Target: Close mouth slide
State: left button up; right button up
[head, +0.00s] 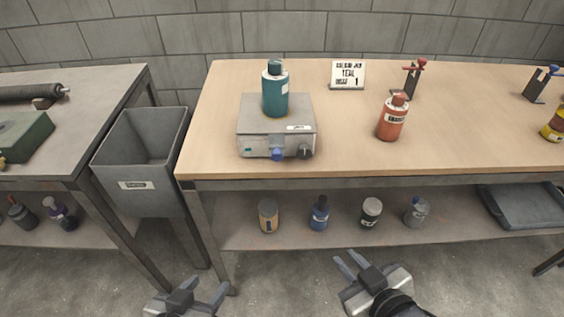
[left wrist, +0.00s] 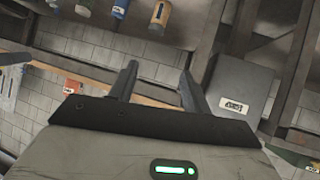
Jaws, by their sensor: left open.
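No part that I can clearly name as a mouth slide shows. A teal bottle (head: 275,90) with a dark cap stands upright on a grey metal box (head: 252,144) near the table's left end. The box front has a blue knob (head: 277,154) and a dark knob (head: 305,152). My left gripper (head: 207,286) is open and empty, low in front of the table's left leg; its fingers also show in the left wrist view (left wrist: 158,68). My right gripper (head: 350,260) is open and empty, low in front of the shelf. Both are well apart from the box and bottle.
A red bottle (head: 392,118), a sign (head: 348,74) and a stand with a red top (head: 413,78) are on the wooden table (head: 460,140). Several bottles, including a blue one (head: 319,214), stand on the lower shelf (head: 450,231). A grey bin (head: 137,188) fills the gap beside the left bench.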

aim_at(277, 151)
jog(key=w+r+n+y, duration=0.1)
jog(key=r+n, duration=0.1)
jog(key=n, duration=0.1)
jog(key=w+a+r+n+t+y+b, duration=0.1)
jog(key=r+n, duration=0.1)
jog(key=n, duration=0.1)
jog(key=w+a+r+n+y, duration=0.1)
jog(key=r+n+y, duration=0.1)
jog(key=n, duration=0.2)
jog(key=shift+w+r+t+b, duration=0.1)
jog(key=shift+w+t+b, duration=0.2)
grip_shut()
notch_tip(277, 151, up, 4)
jog(key=a+r+n+y+b, duration=0.15)
jog(key=n+y, duration=0.25)
jog(key=n, duration=0.6)
pick_arm(q)
jog(key=shift+w+d+f+p, duration=0.15)
jog(key=shift+f+p, duration=0.15)
jog(key=shift+p, duration=0.6)
pick_arm(e)
jog(key=w+a+g, duration=0.1)
jog(key=w+a, duration=0.6)
jog(key=w, duration=0.3)
jog(key=shift+w+a+f+n, duration=0.15)
jog(key=shift+a+f+n, duration=0.2)
jog(key=shift+a+n, duration=0.05)
